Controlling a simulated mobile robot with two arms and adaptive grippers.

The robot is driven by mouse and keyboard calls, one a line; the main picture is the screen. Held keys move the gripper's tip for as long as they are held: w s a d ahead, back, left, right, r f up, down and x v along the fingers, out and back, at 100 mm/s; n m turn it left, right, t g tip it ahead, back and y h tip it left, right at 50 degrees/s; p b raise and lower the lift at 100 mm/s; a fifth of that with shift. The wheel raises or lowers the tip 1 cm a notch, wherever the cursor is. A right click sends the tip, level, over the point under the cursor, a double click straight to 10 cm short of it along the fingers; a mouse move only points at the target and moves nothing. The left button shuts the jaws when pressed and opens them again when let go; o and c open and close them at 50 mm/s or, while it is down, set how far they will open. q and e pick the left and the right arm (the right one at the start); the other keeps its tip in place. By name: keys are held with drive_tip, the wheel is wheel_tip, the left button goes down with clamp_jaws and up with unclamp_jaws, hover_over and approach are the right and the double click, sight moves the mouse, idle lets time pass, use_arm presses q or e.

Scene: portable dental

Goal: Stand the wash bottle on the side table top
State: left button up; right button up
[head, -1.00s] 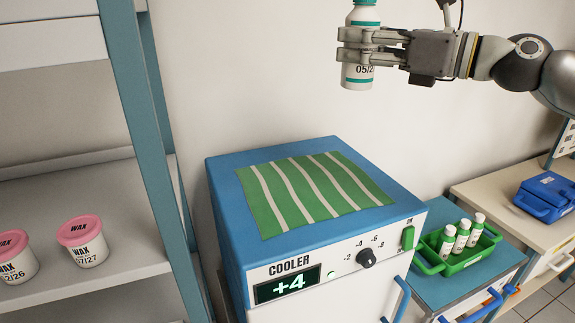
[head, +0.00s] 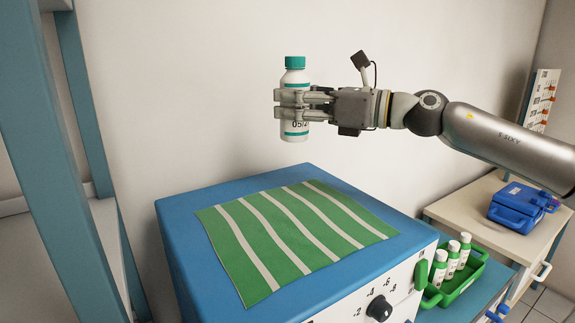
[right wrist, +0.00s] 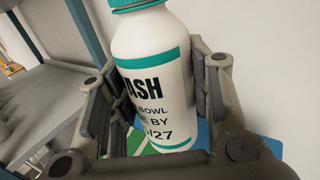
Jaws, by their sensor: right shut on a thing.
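The wash bottle (head: 293,76) is white with a teal cap and teal bands. It is upright in the air, above the back of the cooler, with clear space under it. My right gripper (head: 287,105) is shut around its body from the right side. In the right wrist view the bottle (right wrist: 155,60) stands between the two fingers, its label partly readable. Two tops stand to the right: a teal one (head: 465,306) and a beige one (head: 477,210); I cannot tell which is the side table's. My left gripper is out of view.
A green tray (head: 473,275) with several small bottles stands on the teal top. A blue case (head: 520,207) sits on the beige top, with bare room left of it. A shelf frame (head: 45,150) stands at left.

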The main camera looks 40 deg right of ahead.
drive_tip(key=shift+w+d+f+p, duration=1.1)
drive_tip(key=shift+w+f+p, duration=0.45)
drive_tip(key=shift+f, duration=0.35)
drive_tip(key=shift+w+d+f+p, duration=1.1)
drive_tip(key=shift+w+f+p, duration=0.45)
drive_tip(key=shift+f, duration=0.3)
drive_tip(key=shift+w+d+f+p, duration=1.1)
drive_tip(key=shift+w+f+p, duration=0.45)
drive_tip(key=shift+f, duration=0.35)
drive_tip(key=shift+s+f, duration=0.1)
drive_tip(key=shift+f, duration=0.05)
drive_tip(key=shift+f, duration=0.2)
drive_tip(key=o, duration=1.2)
